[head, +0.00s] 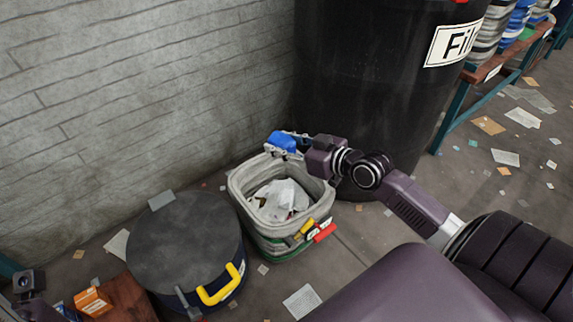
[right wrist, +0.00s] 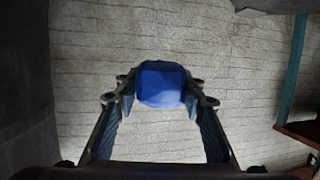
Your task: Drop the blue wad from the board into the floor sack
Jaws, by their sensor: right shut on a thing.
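The blue wad (head: 282,141) is held between the fingers of my right gripper (head: 290,139). The right wrist view shows the wad (right wrist: 162,84) squeezed between the two fingertips (right wrist: 160,92), with the grey wall behind. In the head view, wad and gripper are above the back rim of the floor sack (head: 240,184), a round grey-rimmed container with white crumpled paper inside. The sack stands open on the floor. A part of my left arm shows at the lower left corner of the head view; its fingers cannot be made out.
A dark lidded drum (head: 185,240) with a yellow handle stands left of the sack. A tall black barrel (head: 385,80) stands behind my right arm. A brown board (head: 130,300) with an orange box (head: 93,301) is at lower left. Paper scraps litter the floor.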

